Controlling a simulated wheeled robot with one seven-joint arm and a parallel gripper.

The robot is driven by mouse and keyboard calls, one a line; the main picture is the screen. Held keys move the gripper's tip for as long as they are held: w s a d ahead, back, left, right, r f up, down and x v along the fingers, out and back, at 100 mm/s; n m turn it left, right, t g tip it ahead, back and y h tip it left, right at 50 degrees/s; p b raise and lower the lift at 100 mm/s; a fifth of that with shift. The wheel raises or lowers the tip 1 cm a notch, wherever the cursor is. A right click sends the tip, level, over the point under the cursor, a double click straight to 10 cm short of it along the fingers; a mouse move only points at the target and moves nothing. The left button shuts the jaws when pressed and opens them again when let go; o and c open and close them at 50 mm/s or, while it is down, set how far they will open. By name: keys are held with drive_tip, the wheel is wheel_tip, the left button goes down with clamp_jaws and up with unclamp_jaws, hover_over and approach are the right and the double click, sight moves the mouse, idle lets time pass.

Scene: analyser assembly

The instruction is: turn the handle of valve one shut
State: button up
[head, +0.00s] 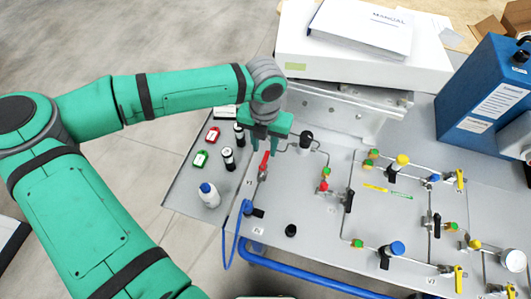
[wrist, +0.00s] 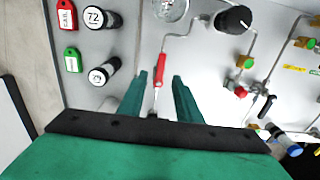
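My gripper (head: 265,145) is over the left part of the grey panel, pointing down. In the wrist view my gripper (wrist: 160,80) has its two green fingers apart with a clear gap on each side. A red lever handle (wrist: 161,62) on a thin pipe shows between and just beyond the fingertips. The same red handle (head: 264,162) lies just below the fingers in the head view. I cannot read a tag that names it valve one. No contact between fingers and handle is visible. My fingers hide part of the fitting around it.
A black knob (head: 305,140) is close on the right. Other valves with yellow handles (head: 460,180) are farther right. A blue hose (head: 240,225) runs below.

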sight(265, 159)
drive_tip(key=shift+f, duration=2.5)
clamp_jaws()
